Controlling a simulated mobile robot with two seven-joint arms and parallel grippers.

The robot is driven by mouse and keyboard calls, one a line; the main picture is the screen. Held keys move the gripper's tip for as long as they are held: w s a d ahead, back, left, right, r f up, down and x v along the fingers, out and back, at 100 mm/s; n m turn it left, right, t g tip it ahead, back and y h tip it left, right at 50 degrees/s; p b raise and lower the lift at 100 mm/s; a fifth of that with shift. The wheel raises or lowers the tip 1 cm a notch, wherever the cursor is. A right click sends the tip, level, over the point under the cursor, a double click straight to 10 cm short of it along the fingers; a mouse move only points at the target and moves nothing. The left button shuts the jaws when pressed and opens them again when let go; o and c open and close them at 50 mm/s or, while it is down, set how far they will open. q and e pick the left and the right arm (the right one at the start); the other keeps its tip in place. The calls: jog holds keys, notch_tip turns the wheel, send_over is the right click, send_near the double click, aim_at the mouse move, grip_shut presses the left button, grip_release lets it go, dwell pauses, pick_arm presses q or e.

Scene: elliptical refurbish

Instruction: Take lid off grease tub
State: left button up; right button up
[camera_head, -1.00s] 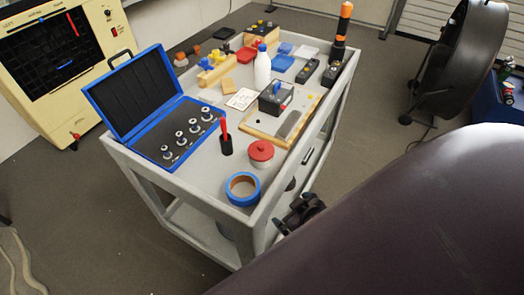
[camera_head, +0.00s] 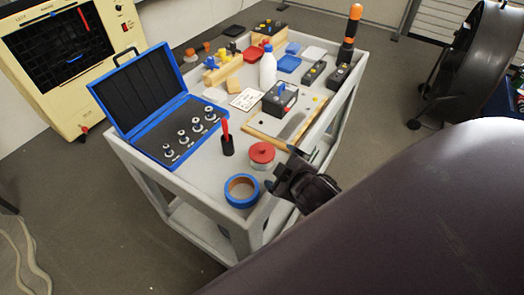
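The grease tub (camera_head: 260,165) is a small pale pot on the near part of the grey cart's top. Its red lid (camera_head: 262,151), with a knob in the middle, sits on it. My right gripper (camera_head: 281,168) is black and comes in over the cart's near right rim, just right of the tub and apart from it. Its two fingertips are spread and nothing shows between them. My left gripper is not in view.
A roll of blue tape (camera_head: 241,191) lies in front of the tub. A red-handled tool (camera_head: 227,140) stands upright to its left, beside an open blue case (camera_head: 152,105). A wooden-edged board (camera_head: 262,137) lies just behind. The cart's raised rim (camera_head: 262,212) runs along the near side.

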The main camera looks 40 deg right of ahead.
jog(key=w+a+r+n+t+y, duration=0.65)
jog(key=w+r+n, duration=0.35)
jog(key=n, duration=0.5)
jog(key=a+r+n+g+y, duration=0.15)
jog(key=a+n+y, duration=0.25)
jog(key=n+y, duration=0.45)
jog(key=n+g+h, duration=1.1)
jog(key=n+g, duration=0.7)
jog(key=n, duration=1.2)
send_near(262, 147)
jog(key=shift+n, duration=0.25)
jog(key=f, duration=0.5)
jog(key=shift+s+a+p, duration=0.25)
jog(key=shift+s+p, duration=0.05)
jog(key=shift+s, duration=0.05)
jog(key=shift+s+a+f+p, duration=0.1)
jog(key=shift+a+f+p, duration=0.05)
jog(key=shift+f, duration=1.2)
jog(key=shift+a+f+p, duration=0.15)
jog(key=shift+f, duration=1.2)
jog(key=c, duration=0.7)
